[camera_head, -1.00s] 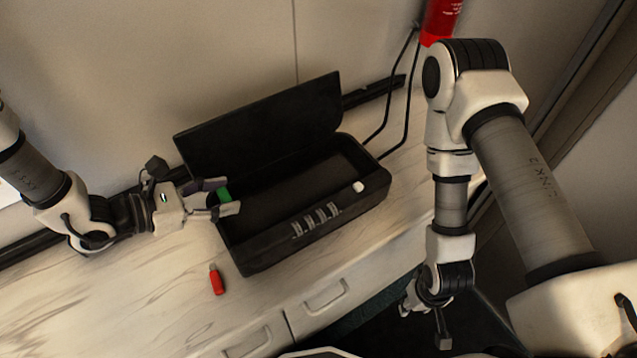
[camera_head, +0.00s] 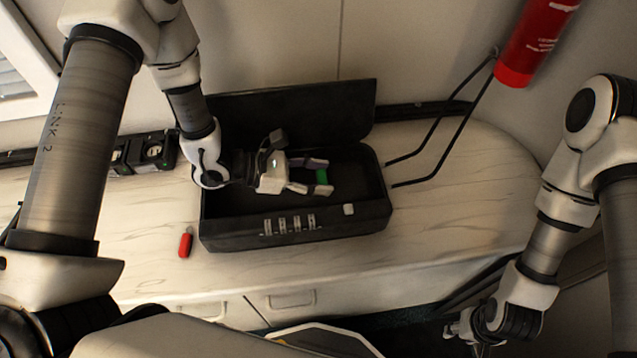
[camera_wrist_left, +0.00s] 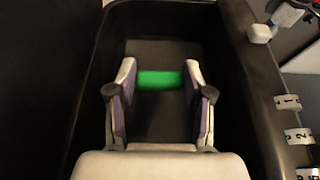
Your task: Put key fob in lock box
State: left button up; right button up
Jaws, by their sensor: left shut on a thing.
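The black lock box (camera_head: 225,236) stands on the counter with its lid (camera_head: 300,108) raised. My left gripper (camera_head: 321,178) is shut on a small green piece, taken as the key fob (camera_head: 321,177). The gripper and fob are over the box's open interior. In the left wrist view the fob (camera_wrist_left: 161,81) spans the two fingertips, with the dark box floor beyond it and the box walls around. I cannot tell whether the fob touches the floor. My right gripper (camera_head: 462,332) is low at the right, away from the box, its fingers small and unclear.
A red stick-like object (camera_head: 185,242) lies on the counter left of the box. Number dials (camera_head: 290,225) and a white button (camera_head: 348,209) sit on the box's front rim. A red cylinder (camera_head: 530,45) is at the upper right. The counter (camera_head: 450,200) right of the box is clear.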

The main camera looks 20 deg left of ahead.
aim_at(339, 189)
pick_arm(q)
notch_tip(339, 189, down, 3)
jog(key=shift+d+r, duration=0.1)
jog(key=shift+s+f, duration=0.1)
jog(key=shift+f, duration=0.2)
jog(key=o, duration=0.8)
jog(key=shift+o, duration=0.2)
jog(key=shift+r, duration=0.1)
